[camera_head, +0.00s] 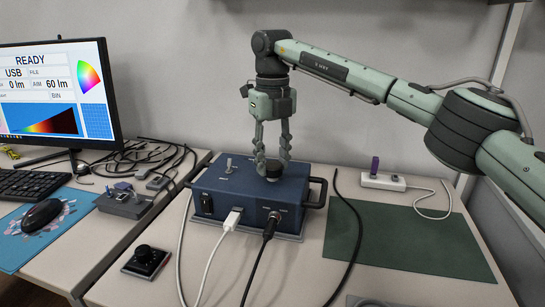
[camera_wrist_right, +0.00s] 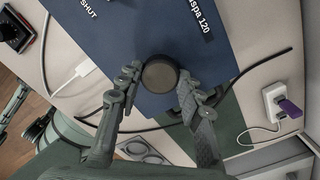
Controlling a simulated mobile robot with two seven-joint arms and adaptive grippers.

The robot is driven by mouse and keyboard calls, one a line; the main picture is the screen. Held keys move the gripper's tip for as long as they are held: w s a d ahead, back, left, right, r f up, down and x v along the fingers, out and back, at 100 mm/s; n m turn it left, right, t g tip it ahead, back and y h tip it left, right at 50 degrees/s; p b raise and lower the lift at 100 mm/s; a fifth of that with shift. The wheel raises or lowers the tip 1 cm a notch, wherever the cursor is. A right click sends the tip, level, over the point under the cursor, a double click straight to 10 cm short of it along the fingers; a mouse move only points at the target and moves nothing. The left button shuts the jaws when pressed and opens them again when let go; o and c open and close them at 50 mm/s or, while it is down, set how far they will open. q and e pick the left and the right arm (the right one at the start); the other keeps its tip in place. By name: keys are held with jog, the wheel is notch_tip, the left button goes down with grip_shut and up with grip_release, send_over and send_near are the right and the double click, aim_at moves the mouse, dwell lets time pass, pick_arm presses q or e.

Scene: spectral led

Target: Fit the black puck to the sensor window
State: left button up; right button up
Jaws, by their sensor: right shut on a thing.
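The black puck (camera_head: 271,172) is a dark round disc at the top of the blue box (camera_head: 228,190), between the fingertips of my right gripper (camera_head: 272,166). In the right wrist view the puck (camera_wrist_right: 160,75) shows round and dark, with a finger on each side of it, over the box's top (camera_wrist_right: 140,30). My right gripper (camera_wrist_right: 160,88) is shut on it, pointing down. The sensor window does not show; the puck and fingers cover that part of the box top. I cannot tell whether the puck touches the box. My left gripper is not identifiable in these views.
White (camera_head: 232,220) and black (camera_head: 270,226) cables plug into the box's front. A side handle (camera_head: 317,192) sticks out right. A green mat (camera_head: 400,240) lies clear at right, below a white power strip (camera_head: 383,181). A small black knob unit (camera_head: 146,258) sits at front left.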

jog(key=shift+f, duration=0.5)
jog(key=shift+s+p, duration=0.1)
jog(key=shift+p, duration=0.2)
dwell(0.4)
jog(key=shift+f, duration=0.3)
jog(key=o, duration=1.3)
jog(key=shift+r, duration=0.1)
notch_tip(320, 180, up, 12)
jog(key=shift+f, duration=0.1)
